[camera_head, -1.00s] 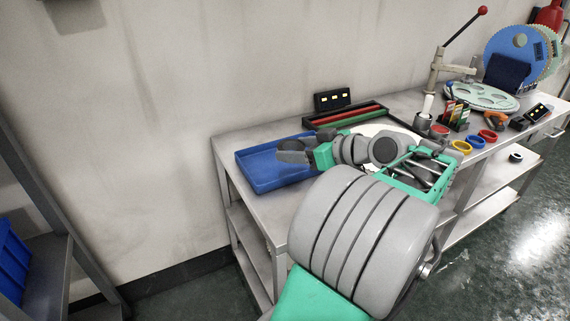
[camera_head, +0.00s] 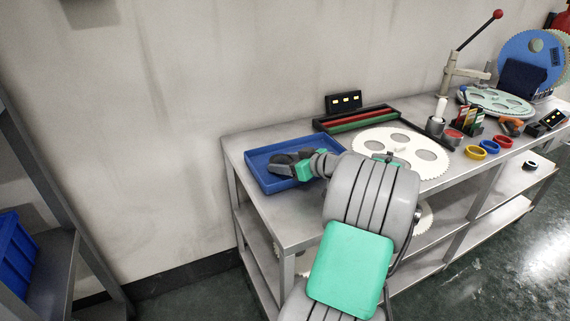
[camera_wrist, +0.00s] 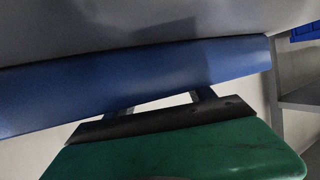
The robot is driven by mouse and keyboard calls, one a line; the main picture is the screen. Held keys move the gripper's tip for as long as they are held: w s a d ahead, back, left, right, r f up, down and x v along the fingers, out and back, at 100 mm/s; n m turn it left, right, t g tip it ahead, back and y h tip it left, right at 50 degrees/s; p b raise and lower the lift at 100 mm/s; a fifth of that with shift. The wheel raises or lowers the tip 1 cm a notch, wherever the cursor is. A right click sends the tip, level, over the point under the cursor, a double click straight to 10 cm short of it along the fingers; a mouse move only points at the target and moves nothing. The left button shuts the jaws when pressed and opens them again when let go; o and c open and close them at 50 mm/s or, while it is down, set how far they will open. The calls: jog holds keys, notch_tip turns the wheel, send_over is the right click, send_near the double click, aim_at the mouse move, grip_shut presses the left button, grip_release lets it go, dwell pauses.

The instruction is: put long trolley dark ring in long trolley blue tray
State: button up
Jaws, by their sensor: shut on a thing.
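The blue tray (camera_head: 262,182) lies on the left end of the long trolley's top. My gripper (camera_head: 288,164) is over the tray, low and inside its outline in the head view. Its jaws are shut on a dark thing, which I take for the dark ring; its shape does not stand out from the dark fingers. I cannot tell whether it touches the tray floor. In the wrist view a blue band, the tray (camera_wrist: 130,78), crosses close in front of my green gripper body; the fingertips and held thing do not show there.
A white toothed disc (camera_head: 375,141) and a black rack with red and green bars (camera_head: 352,122) lie right of the tray. Another black ring (camera_head: 530,166) is on a lower shelf. A wall stands behind.

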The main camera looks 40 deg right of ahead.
jog(key=shift+f, duration=0.15)
jog(key=o, duration=1.5)
jog(key=shift+o, duration=0.2)
jog(key=shift+r, duration=0.3)
jog(key=p+v, duration=0.1)
jog(key=v, duration=1.1)
jog(key=shift+s+f, duration=0.1)
